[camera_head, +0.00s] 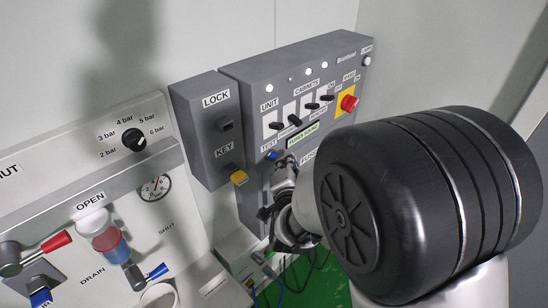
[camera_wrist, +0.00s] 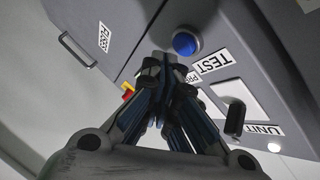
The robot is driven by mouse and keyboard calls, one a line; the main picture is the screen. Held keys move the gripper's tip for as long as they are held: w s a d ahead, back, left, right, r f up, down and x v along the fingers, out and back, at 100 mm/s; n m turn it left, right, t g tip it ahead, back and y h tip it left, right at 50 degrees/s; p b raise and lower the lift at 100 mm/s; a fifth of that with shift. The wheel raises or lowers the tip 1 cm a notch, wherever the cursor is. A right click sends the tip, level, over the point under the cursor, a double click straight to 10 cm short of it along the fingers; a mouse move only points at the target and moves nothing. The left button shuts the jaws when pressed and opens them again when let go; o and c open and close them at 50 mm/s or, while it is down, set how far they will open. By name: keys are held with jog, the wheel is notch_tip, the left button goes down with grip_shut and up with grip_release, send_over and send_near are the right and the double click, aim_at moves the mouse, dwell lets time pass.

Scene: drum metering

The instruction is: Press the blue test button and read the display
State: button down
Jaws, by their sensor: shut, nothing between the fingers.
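The blue test button (camera_head: 271,155) is on the grey control panel (camera_head: 247,88), under the TEST label. In the wrist view the round blue button (camera_wrist: 185,43) sits in a pale ring, beside the TEST label (camera_wrist: 213,62). My gripper (camera_wrist: 164,62) is shut and empty, its tips just below and left of the button in that view. I cannot tell whether they touch it. In the head view my gripper (camera_head: 284,163) is beside the button, partly hidden by my arm. A small green strip (camera_head: 303,137), possibly the display, carries dark text too small to read surely.
The panel also bears black switches (camera_head: 295,119) and a red stop button (camera_head: 349,103). A valve board (camera_head: 90,135) with a gauge (camera_head: 155,187) is further left.

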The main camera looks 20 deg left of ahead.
jog(key=shift+a, duration=0.1)
dwell(0.5)
jog(key=shift+w+a+b, duration=0.2)
jog(key=shift+a+b, duration=0.15)
jog(key=shift+b, duration=0.1)
jog(key=shift+w+a, duration=0.15)
jog(key=shift+a, duration=0.2)
dwell(0.6)
jog(key=shift+d+b, duration=0.1)
jog(key=shift+b, duration=0.25)
jog(key=shift+s+d+b, duration=0.35)
jog(key=shift+d+b, duration=0.15)
jog(key=shift+d, duration=0.15)
jog(key=shift+s+d+b, duration=0.3)
jog(key=shift+d+b, duration=0.1)
jog(key=shift+d, duration=0.4)
jog(key=shift+s+d+b, duration=0.35)
jog(key=shift+d+b, duration=0.1)
jog(key=shift+d, duration=0.3)
jog(key=shift+s+d+b, duration=0.3)
jog(key=shift+d+b, duration=0.1)
jog(key=shift+d, duration=0.4)
